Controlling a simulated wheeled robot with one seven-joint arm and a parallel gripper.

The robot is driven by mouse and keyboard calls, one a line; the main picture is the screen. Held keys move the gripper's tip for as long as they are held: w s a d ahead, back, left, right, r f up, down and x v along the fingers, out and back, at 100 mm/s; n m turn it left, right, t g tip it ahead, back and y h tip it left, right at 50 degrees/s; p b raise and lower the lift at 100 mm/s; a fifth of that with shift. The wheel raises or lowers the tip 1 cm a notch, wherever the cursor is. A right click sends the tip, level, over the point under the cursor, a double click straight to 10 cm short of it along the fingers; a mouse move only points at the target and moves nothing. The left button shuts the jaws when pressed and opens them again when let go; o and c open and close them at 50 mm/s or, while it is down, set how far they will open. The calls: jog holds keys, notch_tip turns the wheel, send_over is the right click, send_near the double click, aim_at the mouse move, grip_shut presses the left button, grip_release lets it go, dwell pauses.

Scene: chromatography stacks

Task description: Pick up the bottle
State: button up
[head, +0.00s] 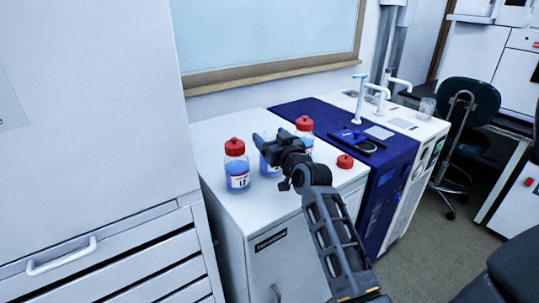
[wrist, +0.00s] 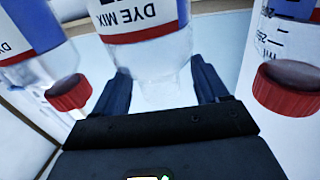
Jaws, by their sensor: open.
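The bottle labelled DYE MIX (wrist: 150,62) is between my gripper's two open fingers in the wrist view, its clear neck end toward the palm. I cannot tell whether the fingers touch it. In the head view my gripper (head: 269,139) is over the middle blue-liquid bottle (head: 268,168), hiding its top. Another blue bottle (head: 237,168) with a red cap stands to its left, and a third red-capped one (head: 305,130) stands behind right. Red-capped bottles also flank my fingers in the wrist view, at left (wrist: 68,92) and right (wrist: 287,88).
The bottles stand on a white cabinet top (head: 222,203). A separate red cap (head: 345,161) shows near my arm; what is under it is unclear. A blue-topped instrument (head: 330,122) stands right, a tall grey cabinet (head: 95,110) left. A beaker (head: 427,107) is farther right.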

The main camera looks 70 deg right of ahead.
jog(key=shift+x, duration=1.2)
jog(key=shift+c, duration=0.5)
jog(key=shift+f, duration=0.1)
grip_shut()
